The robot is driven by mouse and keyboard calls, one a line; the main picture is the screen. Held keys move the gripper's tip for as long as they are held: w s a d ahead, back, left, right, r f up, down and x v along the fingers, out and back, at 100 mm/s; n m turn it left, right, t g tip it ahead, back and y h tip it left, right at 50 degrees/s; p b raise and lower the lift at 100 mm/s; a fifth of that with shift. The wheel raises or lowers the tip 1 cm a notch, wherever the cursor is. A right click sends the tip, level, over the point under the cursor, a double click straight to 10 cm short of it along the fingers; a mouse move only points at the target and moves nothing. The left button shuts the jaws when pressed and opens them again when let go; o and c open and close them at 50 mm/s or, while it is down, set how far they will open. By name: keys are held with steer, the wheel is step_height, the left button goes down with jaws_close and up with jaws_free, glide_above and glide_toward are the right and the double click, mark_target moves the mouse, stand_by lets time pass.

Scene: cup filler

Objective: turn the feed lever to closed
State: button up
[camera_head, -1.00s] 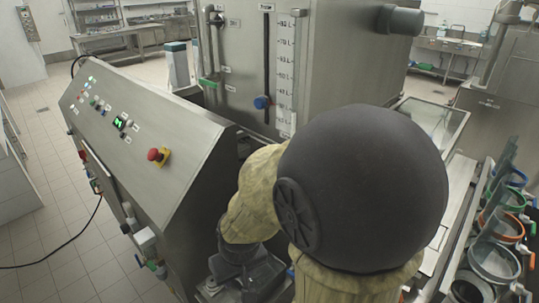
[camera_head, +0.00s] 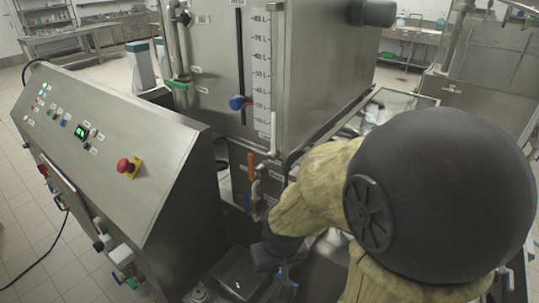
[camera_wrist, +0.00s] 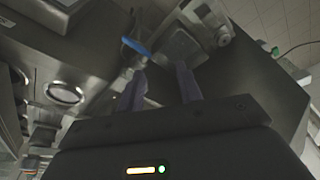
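A blue lever handle (camera_wrist: 136,46) shows in the wrist view, just beyond the fingers and left of the middle, by a metal fitting. I cannot tell for sure that it is the feed lever. My gripper (camera_wrist: 161,88) has its two fingers apart with nothing seen between them. In the head view my gripper (camera_head: 284,270) points down in front of the tank, partly hidden by my arm. An orange upright handle (camera_head: 250,166) sits on the pipework below the tank. A blue knob (camera_head: 238,102) sits on the slot beside the tank's litre scale.
A sloped control panel (camera_head: 110,140) with a red emergency button (camera_head: 124,166) stands to the left. The steel tank (camera_head: 325,80) rises behind my arm. A dark tray (camera_head: 238,270) lies left of my gripper.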

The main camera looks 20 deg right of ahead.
steer(key=shift+d, duration=0.25)
steer(key=w+a+r+m+t+h+p, duration=0.2)
steer(key=w+a+r+m+t+p, duration=0.25)
steer(key=w, duration=0.55)
steer(key=w+a+r+m+t+h+p, duration=0.1)
steer(key=w+a+r+m+t+p, duration=0.1)
steer(key=w+a+r+t+p, duration=0.45)
steer(key=s+a+r+m+g+h+p, duration=0.2)
steer(key=s+a+r+m+g+h, duration=0.1)
steer(key=h, duration=0.8)
steer(key=s+r+m, duration=0.1)
steer(key=s+r, duration=0.1)
steer(key=shift+s+h, duration=0.3)
steer(key=shift+h, duration=0.1)
steer(key=shift+d+m+p, duration=0.1)
steer(key=shift+m+p, duration=0.15)
steer(key=shift+p, duration=0.05)
